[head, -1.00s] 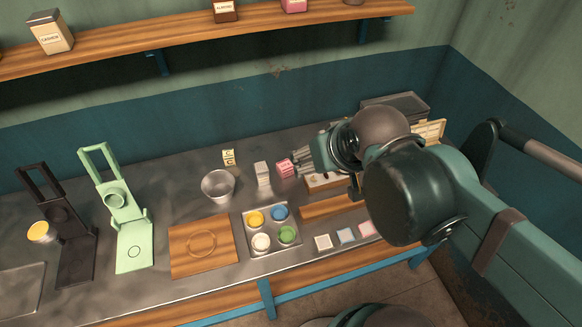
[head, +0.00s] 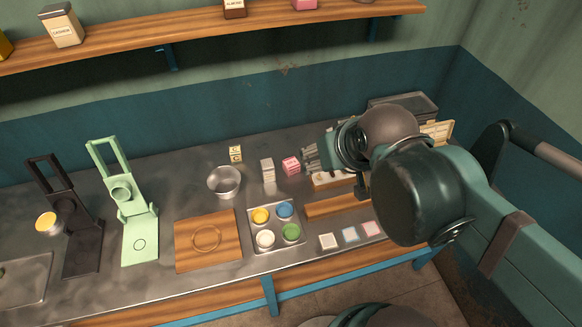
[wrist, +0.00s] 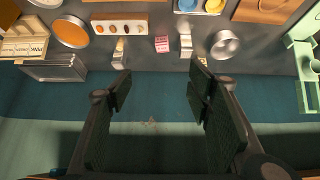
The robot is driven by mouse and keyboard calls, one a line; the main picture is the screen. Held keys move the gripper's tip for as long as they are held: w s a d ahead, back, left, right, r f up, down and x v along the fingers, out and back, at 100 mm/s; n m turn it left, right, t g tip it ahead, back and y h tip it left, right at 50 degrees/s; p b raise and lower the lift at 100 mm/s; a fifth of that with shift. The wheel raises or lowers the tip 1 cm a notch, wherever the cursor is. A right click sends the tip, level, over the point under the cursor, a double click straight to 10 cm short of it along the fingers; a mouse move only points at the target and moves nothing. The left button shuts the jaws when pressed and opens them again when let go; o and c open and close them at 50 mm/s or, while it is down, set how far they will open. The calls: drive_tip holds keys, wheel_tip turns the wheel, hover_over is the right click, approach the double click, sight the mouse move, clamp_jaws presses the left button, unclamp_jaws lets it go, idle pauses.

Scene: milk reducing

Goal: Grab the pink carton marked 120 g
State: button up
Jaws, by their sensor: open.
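The pink carton (head: 291,166) stands on the steel counter, just right of a white carton (head: 267,170) in the head view. Its marking is too small to read. It also shows in the wrist view (wrist: 162,44), above the gap between my fingertips. My gripper (head: 311,157) is beside the pink carton, on its right in the head view. In the wrist view my gripper (wrist: 161,82) has its two fingers wide apart with nothing between them. The pink carton appears apart from the fingers.
A small yellowish carton (head: 236,153) and a metal bowl (head: 224,182) stand to the left. The white carton (wrist: 186,45) is close beside the pink one. Another light carton (wrist: 119,50) is on the other side in the wrist view. A tray of coloured cups (head: 250,240) lies in front.

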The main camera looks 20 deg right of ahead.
drive_tip(key=shift+w, duration=0.1)
drive_tip(key=m+g+h+b, duration=0.4)
drive_tip(key=m+g+b, duration=0.15)
drive_tip(key=m, duration=0.95)
hover_over(292, 163)
drive_tip(key=s+a, duration=0.1)
drive_tip(key=a, duration=0.2)
drive_tip(key=shift+g, duration=0.25)
drive_tip(key=f, duration=2.3)
drive_tip(key=shift+d+f, duration=0.25)
drive_tip(key=shift+w+a+f+m, duration=0.1)
drive_tip(key=shift+w+f+m, duration=0.1)
drive_tip(key=shift+f+m, duration=0.4)
drive_tip(key=shift+f, duration=0.15)
drive_tip(key=shift+x, duration=1.35)
drive_tip(key=shift+f, duration=0.1)
